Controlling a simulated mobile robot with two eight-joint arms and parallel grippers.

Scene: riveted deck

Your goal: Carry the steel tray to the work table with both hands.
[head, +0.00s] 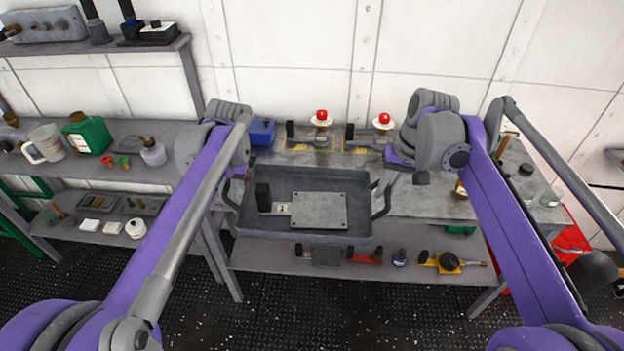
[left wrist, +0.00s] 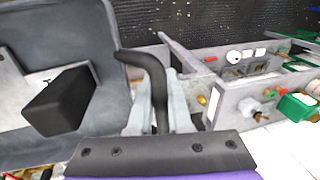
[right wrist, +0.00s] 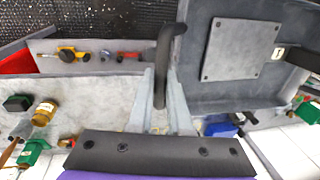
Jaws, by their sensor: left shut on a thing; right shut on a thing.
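The steel tray (head: 330,181) is a dark grey shallow tray with a black bent handle at each side. In it lie a flat grey plate (head: 318,210) with corner holes and a black block (head: 263,197). My left gripper (head: 236,177) is shut on the left handle, seen close in the left wrist view (left wrist: 158,90). My right gripper (head: 385,187) is shut on the right handle, seen in the right wrist view (right wrist: 163,80). The tray looks roughly level, in front of and overlapping the work table (head: 430,203); I cannot tell whether it touches.
Two red-buttoned devices (head: 321,117) (head: 384,121) stand on yellow-marked spots at the table's back, beside a blue box (head: 262,131). Jars (head: 549,196) stand at the right. A lower shelf (head: 275,257) holds tools. Another bench with a green can (head: 87,134) stands left.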

